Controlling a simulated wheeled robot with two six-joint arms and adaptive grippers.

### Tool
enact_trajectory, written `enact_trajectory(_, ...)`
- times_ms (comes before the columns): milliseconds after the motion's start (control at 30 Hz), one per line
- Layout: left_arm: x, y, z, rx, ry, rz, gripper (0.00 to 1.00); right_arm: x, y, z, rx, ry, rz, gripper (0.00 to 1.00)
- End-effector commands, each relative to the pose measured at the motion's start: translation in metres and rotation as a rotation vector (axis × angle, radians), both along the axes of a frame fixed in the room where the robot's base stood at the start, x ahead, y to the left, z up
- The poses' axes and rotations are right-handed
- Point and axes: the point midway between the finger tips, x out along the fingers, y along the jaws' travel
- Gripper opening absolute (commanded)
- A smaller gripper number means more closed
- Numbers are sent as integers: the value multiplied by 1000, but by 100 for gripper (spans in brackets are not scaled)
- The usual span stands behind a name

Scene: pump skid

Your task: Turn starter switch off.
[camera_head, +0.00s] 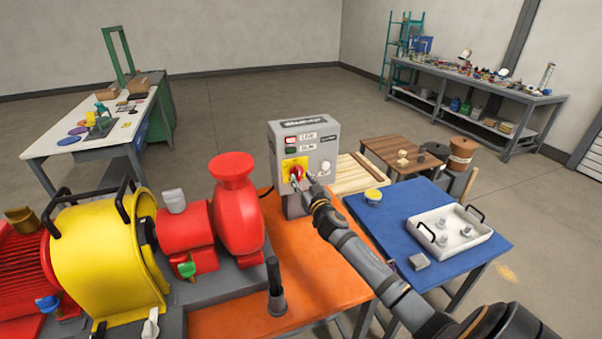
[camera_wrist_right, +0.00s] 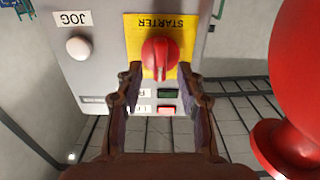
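The grey starter box (camera_head: 318,142) stands at the back of the orange bench. Its red rotary starter switch (camera_head: 296,172) sits on a yellow plate (camera_head: 287,163). In the right wrist view the switch (camera_wrist_right: 160,58) appears upside down below the STARTER label (camera_wrist_right: 160,22), its grip bar roughly upright in the picture. My right gripper (camera_head: 307,183) reaches the box front from the lower right. In the wrist view its fingertips (camera_wrist_right: 160,72) are apart, one on each side of the switch; I cannot tell whether they touch it. My left gripper is not in view.
A white JOG button (camera_wrist_right: 78,48) is beside the switch plate. Green (camera_wrist_right: 165,92) and red (camera_wrist_right: 166,109) indicators are on the same face. The red pump (camera_head: 236,205) stands close left of the box. A blue table (camera_head: 400,265) with a white tray (camera_head: 448,248) is at right.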

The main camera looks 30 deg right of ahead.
Motion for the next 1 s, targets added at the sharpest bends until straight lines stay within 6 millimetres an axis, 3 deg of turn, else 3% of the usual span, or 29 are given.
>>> enact_trajectory(133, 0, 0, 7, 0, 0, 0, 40, 13, -3, 1, 1, 0, 0, 38)
enact_trajectory(433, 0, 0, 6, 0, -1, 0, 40, 16, -3, -1, 0, 1, 1, 38)
enact_trajectory(733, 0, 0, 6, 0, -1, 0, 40, 16, -3, -1, 0, 1, 1, 0)
enact_trajectory(1000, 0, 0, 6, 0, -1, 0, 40, 15, -3, -1, -5, 2, 1, 0)
